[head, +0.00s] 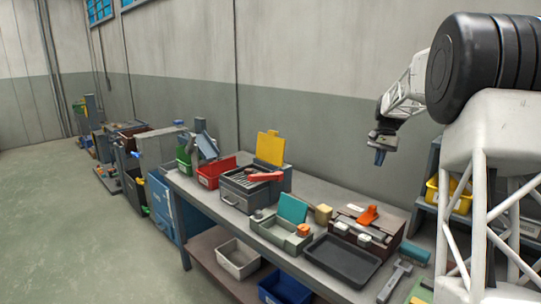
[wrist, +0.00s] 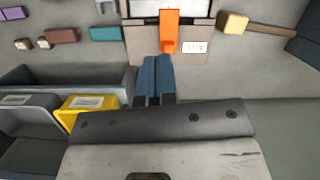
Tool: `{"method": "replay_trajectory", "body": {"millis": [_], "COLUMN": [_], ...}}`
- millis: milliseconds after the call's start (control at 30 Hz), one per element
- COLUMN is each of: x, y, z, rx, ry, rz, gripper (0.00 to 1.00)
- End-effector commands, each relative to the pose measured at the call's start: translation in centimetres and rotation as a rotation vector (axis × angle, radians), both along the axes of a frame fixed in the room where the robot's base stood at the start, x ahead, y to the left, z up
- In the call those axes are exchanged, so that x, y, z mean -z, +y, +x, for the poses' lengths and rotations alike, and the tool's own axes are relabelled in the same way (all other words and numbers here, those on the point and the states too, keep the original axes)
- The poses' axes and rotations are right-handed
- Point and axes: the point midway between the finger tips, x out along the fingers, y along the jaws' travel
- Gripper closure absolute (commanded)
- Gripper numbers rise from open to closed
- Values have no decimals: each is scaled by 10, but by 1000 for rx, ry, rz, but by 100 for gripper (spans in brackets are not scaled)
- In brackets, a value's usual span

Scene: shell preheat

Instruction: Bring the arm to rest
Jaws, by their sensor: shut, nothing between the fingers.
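My gripper (head: 380,157) hangs in the air above the right part of the workbench (head: 345,193) in the head view, with its fingers pointing down. In the wrist view its blue fingers (wrist: 154,78) are together, with nothing between them. My white arm reaches in from the right of the head view, bent and raised clear of the bench. In the wrist view an orange item (wrist: 169,32) appears just beyond the fingertips. I see no contact between gripper and bench.
On the bench stand a black tray (head: 342,262), a grey toolbox-like unit with a yellow lid (head: 270,148), a red bin (head: 215,171) and several tools. A shelf with yellow bins (head: 449,194) stands at right. Open floor (head: 75,220) lies at left.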

Motion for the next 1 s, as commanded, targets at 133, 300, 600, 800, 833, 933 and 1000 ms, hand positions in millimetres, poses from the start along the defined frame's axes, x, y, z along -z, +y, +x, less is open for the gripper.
{"method": "replay_trajectory", "body": {"millis": [133, 300, 600, 800, 833, 933, 1000], "x": [-16, -30, -49, -57, -58, -60, -61], "y": [20, 39, 71, 92, 95, 103, 110], "z": [-29, -62, -124, -167, -174, -196, -212], "rx": [-31, -64, -126, -169, -175, -195, -210], "ry": [-25, -52, -100, -134, -138, -153, -165], "rz": [-11, -23, -45, -59, -62, -69, -74], "gripper": [100, 100, 100, 100, 100, 100, 100]}}
